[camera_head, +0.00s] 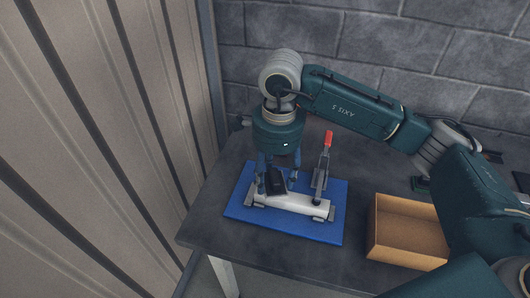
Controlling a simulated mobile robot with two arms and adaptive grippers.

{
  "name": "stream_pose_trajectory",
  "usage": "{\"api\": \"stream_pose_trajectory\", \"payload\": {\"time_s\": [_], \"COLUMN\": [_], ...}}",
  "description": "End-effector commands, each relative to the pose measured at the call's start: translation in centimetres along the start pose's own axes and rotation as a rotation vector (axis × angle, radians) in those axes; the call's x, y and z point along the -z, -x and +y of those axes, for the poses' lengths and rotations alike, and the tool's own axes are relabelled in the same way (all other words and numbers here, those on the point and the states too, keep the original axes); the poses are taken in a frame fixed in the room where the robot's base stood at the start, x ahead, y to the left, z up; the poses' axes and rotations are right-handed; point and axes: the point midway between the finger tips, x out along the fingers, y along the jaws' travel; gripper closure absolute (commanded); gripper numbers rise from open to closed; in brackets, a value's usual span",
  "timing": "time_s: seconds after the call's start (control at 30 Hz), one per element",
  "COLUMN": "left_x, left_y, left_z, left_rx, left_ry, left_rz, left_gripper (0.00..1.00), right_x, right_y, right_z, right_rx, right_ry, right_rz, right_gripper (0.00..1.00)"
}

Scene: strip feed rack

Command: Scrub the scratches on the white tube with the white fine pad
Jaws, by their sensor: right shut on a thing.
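The white tube (301,204) lies roughly left to right on a blue board (305,232), with grey supports at its ends. My right gripper (276,184) points down just above and behind the left part of the tube. It is shut on a dark block (277,181), which overlaps the tube in the picture; I cannot tell whether it touches. No white pad face shows; the block's underside is hidden. Scratches on the tube are too small to make out. My left gripper is not in view.
A toggle clamp with a red handle (328,140) stands upright at the tube's right end. An empty-looking tan open box (410,234) stands to the right on the dark table (213,207). A ribbed wall panel (110,120) is close on the left.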

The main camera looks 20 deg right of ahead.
Motion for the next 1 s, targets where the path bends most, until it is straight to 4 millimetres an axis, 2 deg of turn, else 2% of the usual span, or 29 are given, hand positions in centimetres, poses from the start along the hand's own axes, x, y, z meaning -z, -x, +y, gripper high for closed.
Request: {"api": "stream_pose_trajectory", "payload": {"time_s": [0.03,0.3,0.5,0.7,1.0], "left_x": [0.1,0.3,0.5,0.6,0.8], "left_y": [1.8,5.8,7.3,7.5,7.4], "left_z": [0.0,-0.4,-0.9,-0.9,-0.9], "left_rx": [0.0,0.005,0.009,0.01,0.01], "left_ry": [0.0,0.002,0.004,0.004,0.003], "left_rz": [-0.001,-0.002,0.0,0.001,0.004], "left_gripper": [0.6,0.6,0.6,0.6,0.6], "right_x": [-0.3,-1.0,-1.1,-1.1,-1.1], "right_y": [0.8,0.6,0.1,-0.3,-0.4], "right_z": [-0.4,-2.3,-3.0,-3.3,-3.3], "right_rx": [-0.004,0.002,0.012,0.017,0.018], "right_ry": [-0.129,-0.855,-1.194,-1.304,-1.306], "right_rz": [0.0,0.015,0.026,0.028,0.028], "right_gripper": [0.7,0.7,0.7,0.7,0.7]}}
